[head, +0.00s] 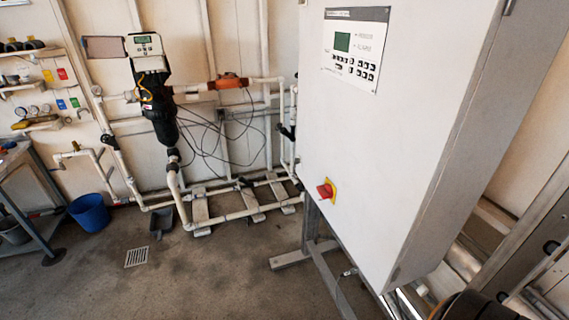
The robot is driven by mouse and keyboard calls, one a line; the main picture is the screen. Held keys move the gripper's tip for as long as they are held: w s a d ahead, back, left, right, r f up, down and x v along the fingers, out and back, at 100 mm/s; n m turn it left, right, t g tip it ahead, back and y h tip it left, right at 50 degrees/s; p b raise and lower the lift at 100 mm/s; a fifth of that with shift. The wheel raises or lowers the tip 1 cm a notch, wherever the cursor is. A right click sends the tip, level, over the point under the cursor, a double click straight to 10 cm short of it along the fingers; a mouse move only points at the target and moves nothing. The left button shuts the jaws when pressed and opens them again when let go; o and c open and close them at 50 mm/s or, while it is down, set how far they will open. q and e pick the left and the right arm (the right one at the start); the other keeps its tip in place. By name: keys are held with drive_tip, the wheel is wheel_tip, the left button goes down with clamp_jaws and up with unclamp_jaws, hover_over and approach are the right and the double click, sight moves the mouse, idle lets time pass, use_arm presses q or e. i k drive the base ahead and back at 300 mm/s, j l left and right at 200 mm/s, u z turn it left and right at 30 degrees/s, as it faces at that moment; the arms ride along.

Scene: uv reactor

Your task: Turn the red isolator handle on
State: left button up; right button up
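The red isolator handle (325,190) sits on a yellow backing plate (333,189), low on the left side of the white control cabinet's front face (370,150). At this size I cannot tell its switch position for certain. The cabinet's control panel (356,47), with a small green screen and several dark buttons, is above the handle. Neither of my grippers shows in the head view, and nothing is touching the handle.
The cabinet stands on a grey metal frame (290,259) with feet reaching out to the left. Pale pipes (240,213) run low along the back wall. A blue bucket (89,213) and a workbench (20,175) are at the left. The concrete floor (200,275) in front is mostly clear.

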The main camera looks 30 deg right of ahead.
sight(325, 191)
drive_tip(key=i, duration=3.2)
drive_tip(key=i+z, duration=0.2)
drive_tip(key=z, duration=0.2)
drive_tip(key=i+j+z, duration=0.1)
drive_tip(key=z, duration=0.35)
drive_tip(key=i+j+z, duration=0.15)
drive_tip(key=z, duration=0.25)
drive_tip(key=i+z, duration=0.1)
drive_tip(key=z, duration=3.3)
